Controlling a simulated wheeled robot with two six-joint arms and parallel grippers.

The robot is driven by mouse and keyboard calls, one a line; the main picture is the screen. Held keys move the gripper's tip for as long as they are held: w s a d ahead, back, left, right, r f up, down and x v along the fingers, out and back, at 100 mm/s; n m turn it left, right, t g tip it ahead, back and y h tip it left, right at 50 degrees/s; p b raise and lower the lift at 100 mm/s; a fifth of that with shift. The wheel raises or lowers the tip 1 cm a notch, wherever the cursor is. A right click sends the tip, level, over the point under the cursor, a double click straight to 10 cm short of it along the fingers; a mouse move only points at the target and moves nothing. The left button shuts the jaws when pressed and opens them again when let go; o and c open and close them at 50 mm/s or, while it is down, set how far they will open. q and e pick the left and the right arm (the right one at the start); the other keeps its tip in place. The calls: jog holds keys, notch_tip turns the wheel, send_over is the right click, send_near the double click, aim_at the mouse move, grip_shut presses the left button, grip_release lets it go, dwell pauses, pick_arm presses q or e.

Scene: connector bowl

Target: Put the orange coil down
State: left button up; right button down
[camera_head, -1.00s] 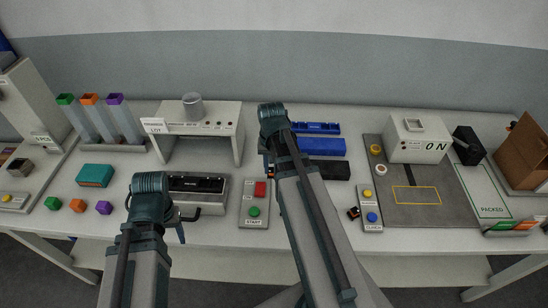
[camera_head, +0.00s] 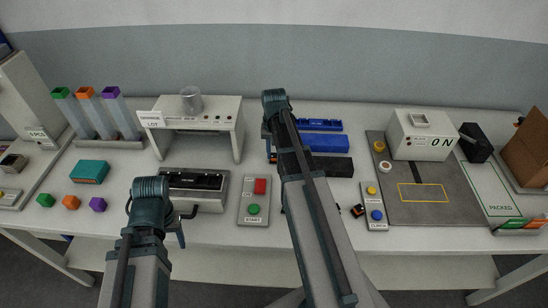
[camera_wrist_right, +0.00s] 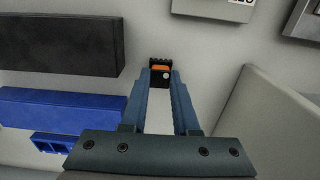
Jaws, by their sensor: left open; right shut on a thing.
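My right gripper (camera_wrist_right: 160,80) is shut on a small black and orange piece, the orange coil (camera_wrist_right: 160,72), seen between its fingertips in the right wrist view. In the head view the right wrist hides most of this gripper, near the blue bins. Pale table surface shows around the coil in the wrist view; I cannot tell whether it touches the table. My left gripper (camera_head: 153,212) is open in front of the black-topped fixture (camera_head: 196,182), its fingertips mostly hidden by its own wrist.
Blue bins (camera_head: 325,143) and a black bin (camera_head: 330,166) stand beside the right gripper. A small black and orange piece (camera_head: 357,210) lies left of the button panel (camera_head: 373,205). A grey mat (camera_head: 440,205) with a yellow outline lies right. A start panel (camera_head: 254,203) stands between the arms.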

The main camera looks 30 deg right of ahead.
aim_at(274, 155)
jog(key=shift+f, duration=0.15)
jog(key=c, duration=0.7)
grip_release()
jog(key=shift+o, duration=0.2)
jog(key=shift+r, duration=0.2)
notch_tip(274, 155, up, 12)
jog(key=p, duration=1.2)
